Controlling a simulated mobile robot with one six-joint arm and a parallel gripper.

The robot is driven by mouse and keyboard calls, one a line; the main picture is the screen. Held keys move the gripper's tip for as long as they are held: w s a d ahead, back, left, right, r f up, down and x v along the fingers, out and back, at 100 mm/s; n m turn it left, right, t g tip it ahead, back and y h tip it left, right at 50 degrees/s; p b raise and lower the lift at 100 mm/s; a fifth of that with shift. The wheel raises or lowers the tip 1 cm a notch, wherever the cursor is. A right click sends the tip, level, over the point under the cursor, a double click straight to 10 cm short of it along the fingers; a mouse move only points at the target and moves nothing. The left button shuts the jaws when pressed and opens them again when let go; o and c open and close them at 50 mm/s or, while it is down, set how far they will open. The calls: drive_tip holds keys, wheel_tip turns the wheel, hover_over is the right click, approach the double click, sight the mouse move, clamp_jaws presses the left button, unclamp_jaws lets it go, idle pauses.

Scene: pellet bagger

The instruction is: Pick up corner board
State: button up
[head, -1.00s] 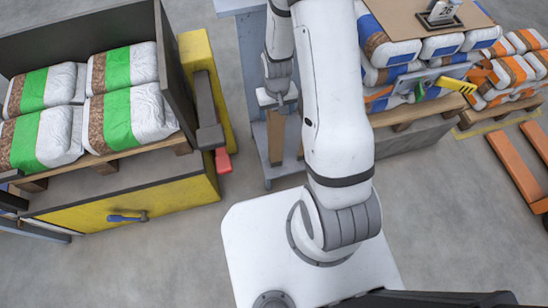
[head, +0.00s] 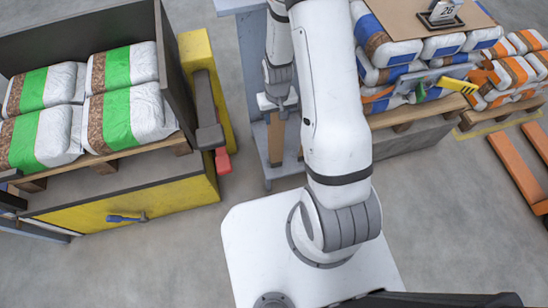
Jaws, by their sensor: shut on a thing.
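The corner board (head: 276,139) is a narrow brown strip. It hangs upright below my gripper (head: 277,104), in front of the grey-blue stand, left of my big white arm link. My gripper is shut on the board's upper end. The fingertips are small in the head view, and my own arm hides part of the area to their right. I cannot tell whether the board's lower end touches the stand.
A grey-blue stand (head: 249,100) is behind the board. On the left, a yellow-and-black station (head: 140,198) holds green-striped bags (head: 123,114) on a pallet. On the right, blue-striped bags (head: 390,45) are stacked under a brown sheet. Grey floor is open at the lower right.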

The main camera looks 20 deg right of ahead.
clamp_jaws()
drive_tip(key=shift+r, duration=0.1)
